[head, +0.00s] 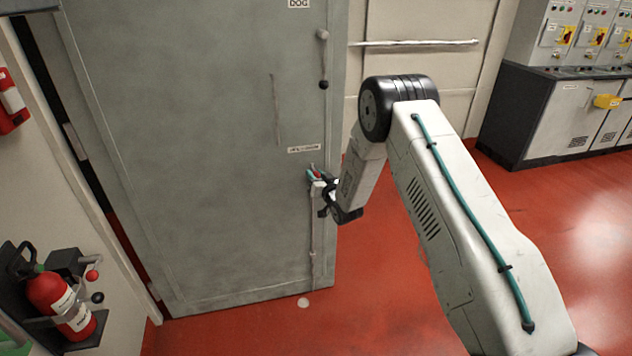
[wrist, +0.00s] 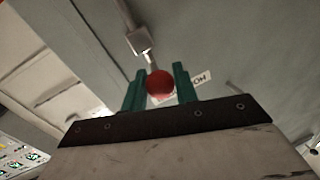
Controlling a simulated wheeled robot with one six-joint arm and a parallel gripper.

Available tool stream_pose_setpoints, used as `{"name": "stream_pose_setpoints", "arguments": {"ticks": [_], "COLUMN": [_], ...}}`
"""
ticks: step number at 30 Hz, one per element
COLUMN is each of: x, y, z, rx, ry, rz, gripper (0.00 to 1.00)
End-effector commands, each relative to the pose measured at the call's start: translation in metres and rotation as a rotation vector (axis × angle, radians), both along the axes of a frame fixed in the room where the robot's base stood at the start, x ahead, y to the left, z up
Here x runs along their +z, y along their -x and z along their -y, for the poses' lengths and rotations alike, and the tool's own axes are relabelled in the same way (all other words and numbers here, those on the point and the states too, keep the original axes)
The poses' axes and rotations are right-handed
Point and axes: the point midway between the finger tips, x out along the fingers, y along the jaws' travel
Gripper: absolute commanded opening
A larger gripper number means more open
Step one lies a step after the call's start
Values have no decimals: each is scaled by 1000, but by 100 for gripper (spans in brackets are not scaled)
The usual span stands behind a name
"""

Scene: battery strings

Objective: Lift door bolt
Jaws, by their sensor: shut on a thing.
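A large grey door (head: 200,130) fills the left and middle of the head view. The door bolt is a thin vertical rod (head: 313,240) low on the door's right edge, topped by a red knob (head: 317,174). My gripper (head: 316,178) is at that knob, its teal fingers around it. In the wrist view the red knob (wrist: 160,84) sits between the two teal fingers of my gripper (wrist: 160,90). My gripper is shut on the knob. The knob's far side and part of the rod are hidden.
A red fire extinguisher (head: 62,305) hangs at the lower left. Grey electrical cabinets (head: 560,115) stand at the upper right. Red floor (head: 390,280) is clear beside the door.

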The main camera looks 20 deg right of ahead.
Motion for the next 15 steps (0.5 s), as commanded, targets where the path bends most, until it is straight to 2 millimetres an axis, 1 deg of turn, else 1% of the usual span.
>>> {"name": "stream_pose_setpoints", "arguments": {"ticks": [1, 2, 10, 11, 12, 13, 15], "x": [19, 22, 25, 25, 25, 25, 24], "y": [-4, -4, -4, -4, -4, -4, -3], "z": [0, 0, 0, 0, 0, 0, 0], "rx": [0, 0, 1, 1, 1, 1, 0], "ry": [-1, -1, -1, -1, -1, -1, -1], "rz": [23, 23, 22, 22, 23, 22, 20], "gripper": [0, 0, 0, 31, 43, 48, 48]}}
